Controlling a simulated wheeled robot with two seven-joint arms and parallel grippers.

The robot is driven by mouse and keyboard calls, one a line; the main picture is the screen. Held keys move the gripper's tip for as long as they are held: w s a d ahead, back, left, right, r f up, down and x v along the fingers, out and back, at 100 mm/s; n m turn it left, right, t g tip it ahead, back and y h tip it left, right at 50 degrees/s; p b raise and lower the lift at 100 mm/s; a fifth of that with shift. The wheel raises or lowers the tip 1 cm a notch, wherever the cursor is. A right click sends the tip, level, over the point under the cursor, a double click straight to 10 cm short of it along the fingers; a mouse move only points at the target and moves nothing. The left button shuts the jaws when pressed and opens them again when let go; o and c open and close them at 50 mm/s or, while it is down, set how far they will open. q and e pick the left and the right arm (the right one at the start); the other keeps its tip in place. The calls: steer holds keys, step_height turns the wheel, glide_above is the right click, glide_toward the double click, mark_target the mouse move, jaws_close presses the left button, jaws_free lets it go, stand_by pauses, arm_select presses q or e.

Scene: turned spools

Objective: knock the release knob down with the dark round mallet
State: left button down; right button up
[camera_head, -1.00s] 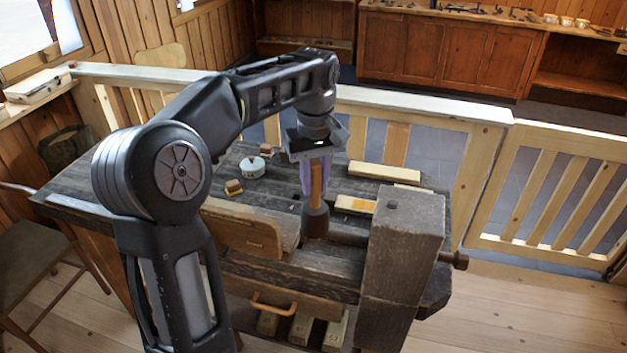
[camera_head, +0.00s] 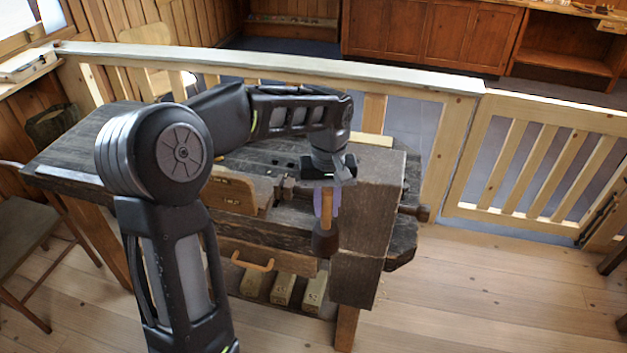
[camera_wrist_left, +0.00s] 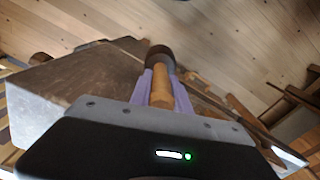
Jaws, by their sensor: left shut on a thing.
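The dark round mallet (camera_head: 325,243) hangs head down, its wooden handle between the purple fingers of my left gripper (camera_head: 326,204). The gripper is shut on the handle. In the head view the mallet head overlaps the front left edge of a big grey wooden block (camera_head: 366,215); I cannot tell whether they touch. In the left wrist view the mallet head (camera_wrist_left: 160,55) shows beyond the fingers, with the block (camera_wrist_left: 60,92) to its left. A dark knob (camera_head: 421,213) sticks out right of the block; I cannot tell whether it is the release knob. My right gripper is out of view.
The dark workbench (camera_head: 70,160) stands before a pale wooden railing (camera_head: 270,65). A wooden board (camera_head: 230,191) and a drawer handle (camera_head: 252,263) are left of the mallet. Several pale blocks (camera_head: 283,290) lie on the lower shelf. The floor at right is clear.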

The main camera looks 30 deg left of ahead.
arm_select(q)
steer(key=d+f+m+b, duration=0.3)
steer(key=d+f, duration=0.3)
steer(key=f, duration=0.6)
steer(key=d+f+m+b, duration=0.3)
steer(key=d+f+m, duration=0.1)
steer(key=f, duration=0.9)
steer(key=shift+d+f+m+b, duration=0.3)
steer(key=shift+d+b, duration=0.1)
steer(key=shift+d, duration=0.45)
